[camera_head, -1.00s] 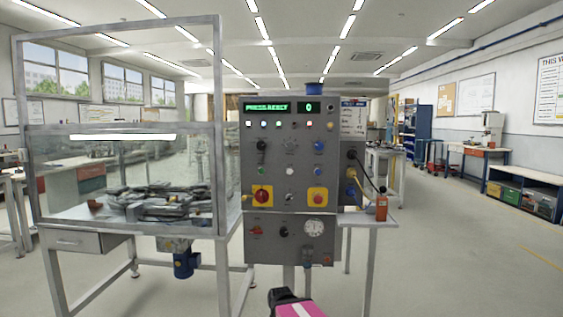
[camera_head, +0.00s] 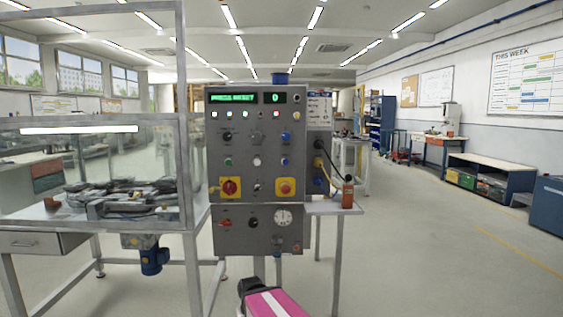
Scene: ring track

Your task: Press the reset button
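A grey control panel (camera_head: 257,208) stands upright ahead of me, a little left of centre. Its green display (camera_head: 233,98) seems to read "PRESS RESET", with a 0 on a second display (camera_head: 274,97). Below are small lamps, dark knobs, a green button (camera_head: 228,162), a white button (camera_head: 256,162) and blue buttons (camera_head: 285,162). A red mushroom button (camera_head: 285,187) and a red rotary switch (camera_head: 230,187) sit on yellow plates. The labels are too small to read, so I cannot tell which button is reset. My pink and black arm shows low in front; no gripper fingers are visible.
A glass-sided metal bench (camera_head: 93,222) with loose parts stands left of the panel. A small side table (camera_head: 335,208) with an orange object (camera_head: 348,194) adjoins it on the right. Open floor lies in front and to the right. Low shelving (camera_head: 490,178) lines the right wall.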

